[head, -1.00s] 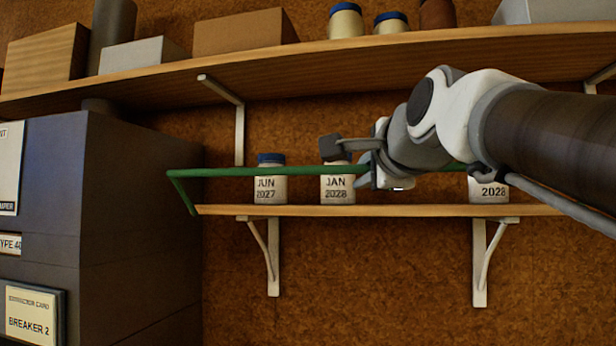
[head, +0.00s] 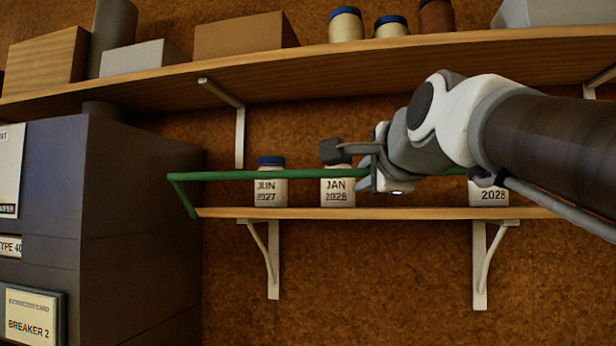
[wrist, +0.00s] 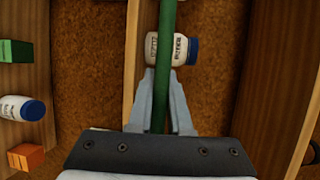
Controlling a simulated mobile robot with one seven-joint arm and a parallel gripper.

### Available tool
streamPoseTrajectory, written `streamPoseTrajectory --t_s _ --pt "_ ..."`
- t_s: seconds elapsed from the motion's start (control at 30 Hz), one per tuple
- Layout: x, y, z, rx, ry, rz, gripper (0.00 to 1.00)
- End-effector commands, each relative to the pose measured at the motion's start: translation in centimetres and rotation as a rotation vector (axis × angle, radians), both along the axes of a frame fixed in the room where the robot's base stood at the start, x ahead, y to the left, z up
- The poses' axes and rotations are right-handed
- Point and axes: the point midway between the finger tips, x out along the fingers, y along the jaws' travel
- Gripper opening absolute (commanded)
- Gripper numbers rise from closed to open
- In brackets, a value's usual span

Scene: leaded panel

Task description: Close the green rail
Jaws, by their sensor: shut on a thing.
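The green rail (head: 265,175) runs level across the front of the lower shelf (head: 330,211), with its left end bent down toward the shelf's left end. It passes in front of a blue-lidded jar marked JUN 2027 (head: 270,190) and a jar marked JAN 2028 (head: 338,192). My gripper (head: 367,172) is shut on the rail just right of the JAN 2028 jar. In the wrist view the rail (wrist: 166,30) passes between the two fingers (wrist: 160,82), near a blue-lidded jar (wrist: 170,47). My arm hides part of the rail's right side.
Another jar marked 2028 (head: 490,193) stands further right, partly behind my arm. The upper shelf (head: 300,72) carries boxes and jars overhead. A dark cabinet (head: 135,230) stands at the left, near the rail's left end. Below the lower shelf is bare wall between brackets.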

Motion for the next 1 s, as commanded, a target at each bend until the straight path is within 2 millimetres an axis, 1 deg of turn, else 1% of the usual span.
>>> streamPoseTrajectory --t_s 0.03,0.27,0.3,0.43,0.47,0.77,0.87,0.97,1.0 --pt "0.3 -0.2 -0.7 0.0 0.016 -0.002 0.0" --pt "0.4 -0.2 -0.8 -0.001 0.017 -0.002 0.0" --pt "0.4 -0.2 -0.8 -0.001 0.017 -0.002 0.22" --pt "0.3 -0.2 -0.6 0.0 0.013 -0.003 0.46" --pt "0.3 -0.1 -0.6 0.0 0.012 -0.002 0.47" --pt "0.0 -0.1 -0.2 0.0 0.005 -0.001 0.47" --pt "-0.7 -0.2 -0.1 -0.001 0.003 -0.001 0.47" --pt "-2.3 -0.4 0.0 0.0 0.001 -0.002 0.47" --pt "-3.2 -0.5 0.1 0.0 -0.001 -0.002 0.47"
